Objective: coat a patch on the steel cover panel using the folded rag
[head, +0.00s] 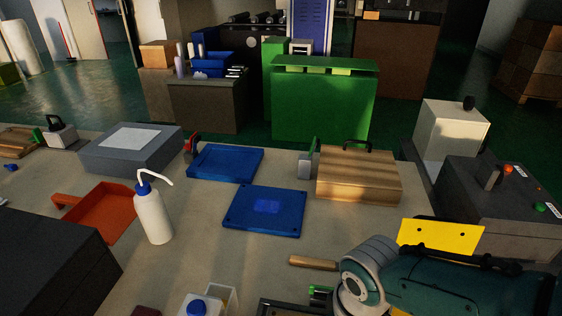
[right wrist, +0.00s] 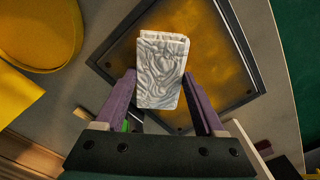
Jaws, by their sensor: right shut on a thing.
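The folded rag (right wrist: 160,75) is a white-grey, wrinkled, block-shaped bundle in the right wrist view. My right gripper (right wrist: 160,92) is shut on it, with one purple finger on each side. The rag hangs over a dark-framed square piece with a mottled amber face (right wrist: 218,62); I cannot tell whether they touch. In the head view, a flat blue panel (head: 240,219) with corner holes and a lighter square patch lies mid-bench. It may be the cover panel, but I cannot tell which piece is steel. The rag is hidden there by my right arm. My left gripper is not in view.
A white squeeze bottle (head: 153,217) and an orange tray (head: 85,222) stand left of the blue panel. A blue tray (head: 225,178) lies behind it; a wooden block (head: 358,187) with a handle sits behind right. A wooden handle (head: 313,262) lies beside my right arm.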

